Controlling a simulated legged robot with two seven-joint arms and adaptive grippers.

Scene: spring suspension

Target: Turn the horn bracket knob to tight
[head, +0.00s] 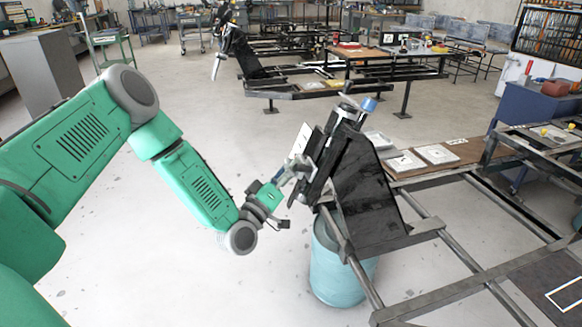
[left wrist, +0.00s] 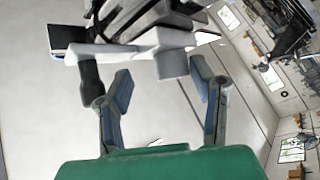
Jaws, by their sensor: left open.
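A black bracket assembly (head: 365,190) stands upright on the metal frame in the middle of the head view, with a white plate (head: 301,141) on its left side. My left gripper (head: 292,172) is at this left side, close to the assembly's grey parts. In the left wrist view my left gripper (left wrist: 163,84) has its two fingers apart. A pale grey bar with a blocky end (left wrist: 172,66) lies ahead, with the block near the gap between the fingertips. I cannot tell whether they touch, or for certain which part is the horn bracket knob. My right gripper is not in view.
A light blue drum (head: 335,270) stands on the floor below the assembly. Metal frame rails (head: 450,290) run to the right, beside a brown board (head: 450,160) with white plates. A second similar frame (head: 300,88) stands farther back. The floor left of the assembly is clear.

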